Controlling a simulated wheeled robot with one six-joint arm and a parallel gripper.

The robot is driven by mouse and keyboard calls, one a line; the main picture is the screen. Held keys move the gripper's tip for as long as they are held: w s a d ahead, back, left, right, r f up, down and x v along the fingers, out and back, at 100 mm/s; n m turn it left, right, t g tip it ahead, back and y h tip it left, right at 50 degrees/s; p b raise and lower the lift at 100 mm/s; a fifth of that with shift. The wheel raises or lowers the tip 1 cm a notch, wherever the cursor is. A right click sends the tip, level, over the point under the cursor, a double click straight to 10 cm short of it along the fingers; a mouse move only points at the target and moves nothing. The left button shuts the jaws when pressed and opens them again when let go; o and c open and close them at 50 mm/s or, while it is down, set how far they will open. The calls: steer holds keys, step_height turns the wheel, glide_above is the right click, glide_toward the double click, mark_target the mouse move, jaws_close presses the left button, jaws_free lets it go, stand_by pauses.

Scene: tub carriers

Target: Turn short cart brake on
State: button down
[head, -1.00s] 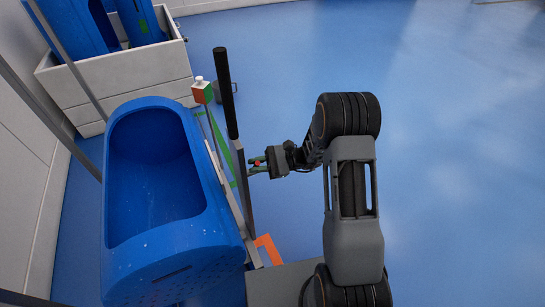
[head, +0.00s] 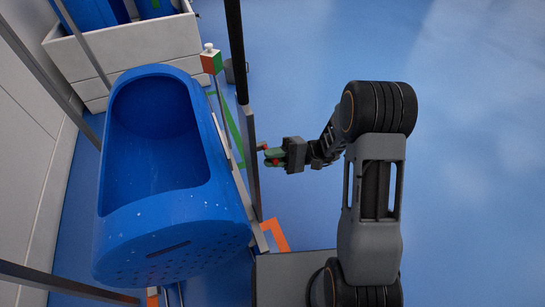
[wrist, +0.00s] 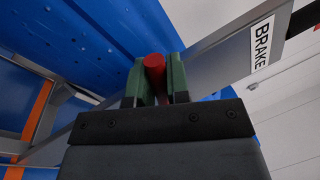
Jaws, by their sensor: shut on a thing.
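A blue tub (head: 165,225) rides on a grey-framed cart at left. The brake lever (head: 252,165) is a long flat grey bar with a black grip (head: 236,50), rising along the tub's right side. In the wrist view the lever carries a white BRAKE label (wrist: 262,43). My gripper (head: 270,157) is at the lever's right side, well below the black grip. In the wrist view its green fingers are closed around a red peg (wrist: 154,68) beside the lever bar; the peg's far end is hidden.
A red, green and white box (head: 211,60) stands on a thin post beside the lever. A pale planter-like crate (head: 130,50) with blue tubs stands behind. Orange floor marking (head: 276,234) lies near the cart. Blue floor at right is open.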

steer(key=shift+f+n, duration=0.15)
steer(key=shift+n, duration=0.15)
steer(key=c, duration=1.1)
jaws_free()
steer(key=p+v, duration=0.2)
steer(key=v, duration=1.2)
steer(key=shift+w+a, duration=0.1)
steer(key=s+a+r+n+h+p, duration=0.1)
steer(key=s+a+r+h+p, duration=0.1)
steer(key=s+r+h+p, duration=0.45)
steer(key=s+a+r+h+p, duration=0.15)
steer(key=r+h+p, duration=0.25)
steer(key=r+p, duration=0.7)
steer(key=s+d+r+t+h+p, duration=0.1)
steer(key=r+t+h+p, duration=0.3)
steer(key=r, duration=0.7)
steer(key=s+d+r+t+h+p, duration=0.2)
steer(key=s+r+t+h+p, duration=0.2)
steer(key=r+p, duration=0.3)
step_height(320, 180, up, 5)
steer(key=shift+d+f+h+p, duration=0.1)
steer(key=shift+d+h+p, duration=0.25)
steer(key=shift+h, duration=0.2)
